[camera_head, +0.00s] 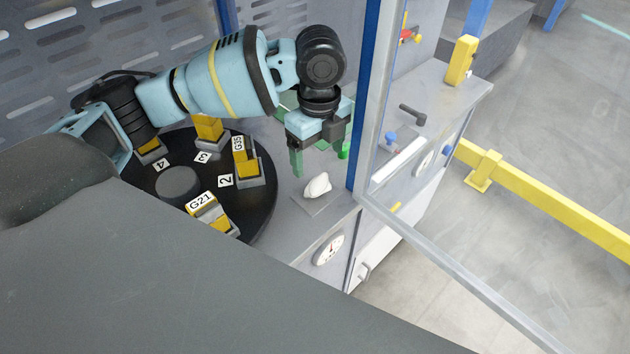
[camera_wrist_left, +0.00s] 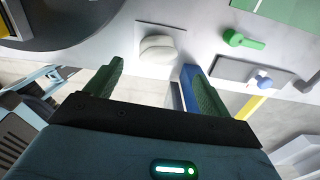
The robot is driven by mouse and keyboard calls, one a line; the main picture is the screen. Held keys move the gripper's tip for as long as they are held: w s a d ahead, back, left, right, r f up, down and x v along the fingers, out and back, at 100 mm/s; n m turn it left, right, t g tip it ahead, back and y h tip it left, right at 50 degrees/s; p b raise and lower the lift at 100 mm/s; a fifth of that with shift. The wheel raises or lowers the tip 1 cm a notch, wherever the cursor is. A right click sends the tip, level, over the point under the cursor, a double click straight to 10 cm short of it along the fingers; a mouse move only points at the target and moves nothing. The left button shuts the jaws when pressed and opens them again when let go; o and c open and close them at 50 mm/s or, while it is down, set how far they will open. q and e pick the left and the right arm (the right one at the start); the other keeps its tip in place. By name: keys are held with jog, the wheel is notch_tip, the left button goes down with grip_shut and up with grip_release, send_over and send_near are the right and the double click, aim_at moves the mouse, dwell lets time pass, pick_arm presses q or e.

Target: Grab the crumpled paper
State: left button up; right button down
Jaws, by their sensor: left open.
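The crumpled paper (camera_head: 318,186) is a small white lump on a thin grey plate (camera_head: 313,204) near the edge of the grey worktop. It also shows in the left wrist view (camera_wrist_left: 157,48), beyond and between the two fingers. My left gripper (camera_head: 319,160) has green fingers pointing down and is open with nothing between them. It hangs above the paper, apart from it. It also shows in the left wrist view (camera_wrist_left: 153,68). My right gripper is in neither view.
A green knob (camera_wrist_left: 242,40) and a blue knob (camera_wrist_left: 261,80) are nearby.

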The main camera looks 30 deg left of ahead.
aim_at(315, 179)
pick_arm(q)
jog(key=shift+f, duration=0.1)
jog(key=shift+s+f, duration=0.1)
jog(key=shift+f, duration=0.65)
jog(key=shift+a+f, duration=0.15)
jog(key=shift+f, duration=1.4)
jog(key=shift+a+f, duration=0.15)
jog(key=shift+f, duration=1.4)
jog(key=c, duration=1.1)
